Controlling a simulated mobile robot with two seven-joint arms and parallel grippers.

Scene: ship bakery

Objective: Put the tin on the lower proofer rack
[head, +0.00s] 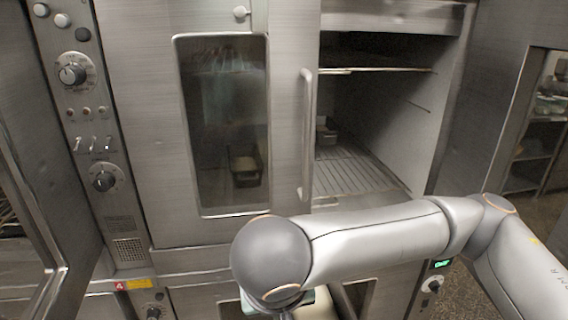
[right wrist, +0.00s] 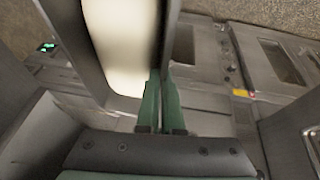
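The tin, dark-walled and filled with pale dough, shows in the right wrist view (right wrist: 118,45). In the head view it shows partly at the bottom edge (head: 360,292), mostly hidden by my right arm. My right gripper (right wrist: 162,105) has its green fingers close together on either side of one tin wall. The tin is outside the proofer, below its opening. The open right side of the proofer shows an upper rack (head: 385,70) and a lower rack (head: 350,178). My left gripper is out of view.
A small tin (head: 326,132) stands on the lower rack at its back left. Another tin (head: 245,168) shows through the window of the left door (head: 285,80), which has a vertical handle (head: 306,130). The lower rack's front and right are bare. A control panel (head: 85,120) stands at left.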

